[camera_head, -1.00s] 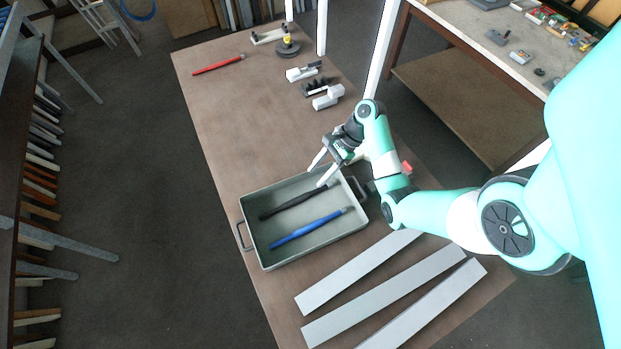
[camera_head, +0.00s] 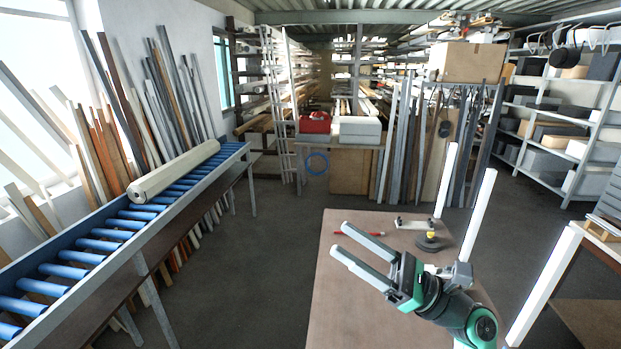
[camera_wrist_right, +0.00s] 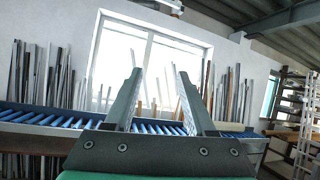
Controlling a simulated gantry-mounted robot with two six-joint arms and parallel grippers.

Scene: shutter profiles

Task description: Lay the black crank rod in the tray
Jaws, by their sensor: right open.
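My right gripper (camera_head: 340,238) is open and empty, raised over the brown table in the head view, with its fingers pointing to the left. In the right wrist view its two fingers (camera_wrist_right: 158,72) stand apart with nothing between them. The black crank rod and the tray are outside both present views. My left gripper is not in view.
The brown table (camera_head: 345,290) has a red rod (camera_head: 376,234), a grey-white fixture (camera_head: 412,224) and a dark round base with a yellow top (camera_head: 430,242) near its far end. White posts (camera_head: 477,215) stand along its right side. A blue roller conveyor (camera_head: 110,230) runs at left.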

